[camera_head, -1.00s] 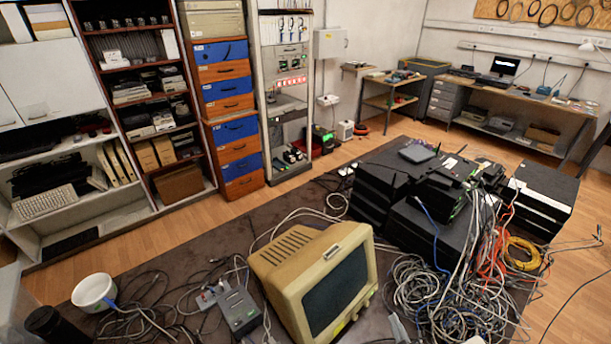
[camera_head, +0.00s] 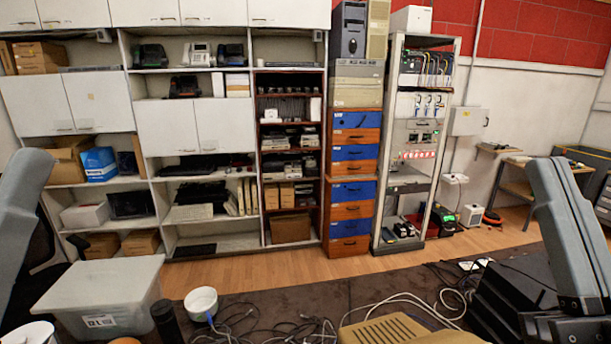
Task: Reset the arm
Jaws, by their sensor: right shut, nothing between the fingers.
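My right arm (camera_head: 562,225) stands up as a grey link at the right edge. My right gripper (camera_head: 582,304) is shut and empty at its lower end, in front of the black equipment; its fingertips are hard to make out. My left arm (camera_head: 18,215) shows only as a grey link at the left edge, and its gripper is not in view.
The beige monitor's top (camera_head: 385,330) is at bottom centre. Cables (camera_head: 262,325) lie between. Black boxes (camera_head: 510,290) are stacked right. Shelves (camera_head: 290,150) line the back.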

